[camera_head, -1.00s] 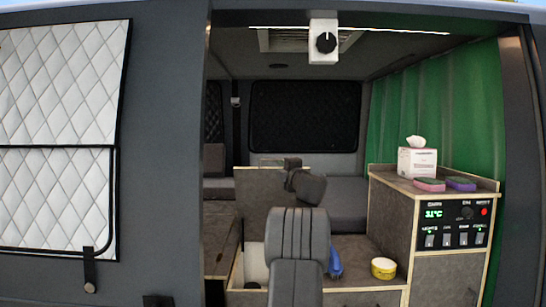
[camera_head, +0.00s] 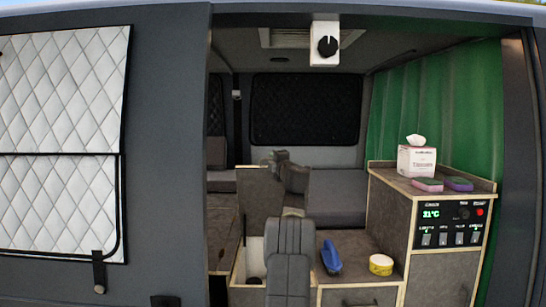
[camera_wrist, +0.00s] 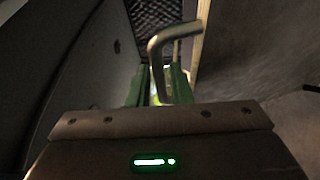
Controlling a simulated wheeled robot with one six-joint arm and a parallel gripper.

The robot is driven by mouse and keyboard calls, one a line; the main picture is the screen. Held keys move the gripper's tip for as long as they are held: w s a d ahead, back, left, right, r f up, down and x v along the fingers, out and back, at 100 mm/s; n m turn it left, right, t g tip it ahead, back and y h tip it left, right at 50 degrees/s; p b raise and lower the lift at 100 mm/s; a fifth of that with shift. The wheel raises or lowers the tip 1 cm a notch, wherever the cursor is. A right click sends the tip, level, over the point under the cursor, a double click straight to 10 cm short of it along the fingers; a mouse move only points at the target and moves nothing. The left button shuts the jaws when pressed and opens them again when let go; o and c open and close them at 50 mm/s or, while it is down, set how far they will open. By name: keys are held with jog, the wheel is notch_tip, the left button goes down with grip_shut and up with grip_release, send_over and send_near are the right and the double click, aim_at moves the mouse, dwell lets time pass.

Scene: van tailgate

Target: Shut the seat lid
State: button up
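The seat lid (camera_head: 256,192) is a grey-brown panel standing upright, raised above the open seat box (camera_head: 238,272) in the head view. My gripper (camera_head: 283,160) is at the lid's upper right part, and my arm hides the lid's right side. In the wrist view a pale-edged panel (camera_wrist: 235,55), apparently the lid, stands close on the right.
A blue brush-like item (camera_head: 330,257) and a yellow tub (camera_head: 381,264) lie on the bench top right of the seat box. The cabinet (camera_head: 395,190) at the right carries a tissue box (camera_head: 416,160) and two sponges (camera_head: 443,185).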

grip_shut()
jog(key=shift+s+f+b, duration=0.1)
jog(key=shift+f+b, duration=0.1)
jog(key=shift+b, duration=0.15)
